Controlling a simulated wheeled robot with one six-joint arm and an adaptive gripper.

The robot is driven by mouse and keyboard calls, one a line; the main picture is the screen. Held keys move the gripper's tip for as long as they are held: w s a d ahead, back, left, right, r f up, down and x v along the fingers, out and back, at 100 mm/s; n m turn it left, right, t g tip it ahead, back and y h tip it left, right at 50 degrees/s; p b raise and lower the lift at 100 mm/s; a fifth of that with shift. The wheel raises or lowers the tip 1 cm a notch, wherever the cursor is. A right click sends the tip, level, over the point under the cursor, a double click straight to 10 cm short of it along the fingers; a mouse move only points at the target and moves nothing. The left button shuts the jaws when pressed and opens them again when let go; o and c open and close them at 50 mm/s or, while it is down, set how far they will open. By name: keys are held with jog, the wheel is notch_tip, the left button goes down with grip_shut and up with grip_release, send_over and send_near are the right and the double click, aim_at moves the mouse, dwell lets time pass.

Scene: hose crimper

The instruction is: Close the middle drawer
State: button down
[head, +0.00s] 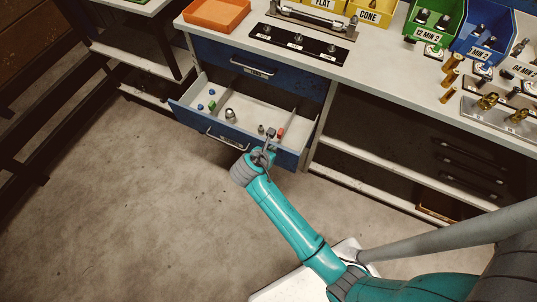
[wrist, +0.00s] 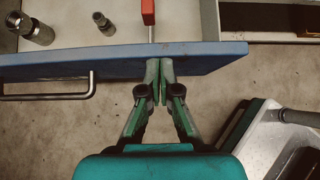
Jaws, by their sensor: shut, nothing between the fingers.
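The middle drawer (head: 190,116) stands pulled out under the bench, with a blue front and a bar handle (head: 226,138). It also shows in the wrist view as a blue front edge (wrist: 215,54) with the handle (wrist: 50,96) at left. Small fittings lie inside its divided tray. My gripper (head: 268,141) is at the right part of the drawer front. In the wrist view my gripper (wrist: 159,74) is shut and empty, its fingertips at the outer face of the front, right of the handle. I cannot tell whether they touch it.
A closed blue drawer (head: 262,72) sits above the open one. The bench top (head: 375,78) holds bins and fittings. An open shelf (head: 390,135) lies to the right. The concrete floor (head: 120,210) before the drawer is clear. A dark rack stands at left.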

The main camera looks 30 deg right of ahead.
jog(key=shift+w+d, duration=0.1)
jog(key=shift+d, duration=0.05)
jog(key=w+d, duration=0.7)
jog(key=d, duration=0.3)
jog(key=w+d, duration=0.7)
jog(key=d, duration=0.2)
jog(key=shift+w+d, duration=0.2)
jog(key=shift+d, duration=0.2)
jog(key=shift+d+r, duration=0.1)
jog(key=shift+r, duration=0.05)
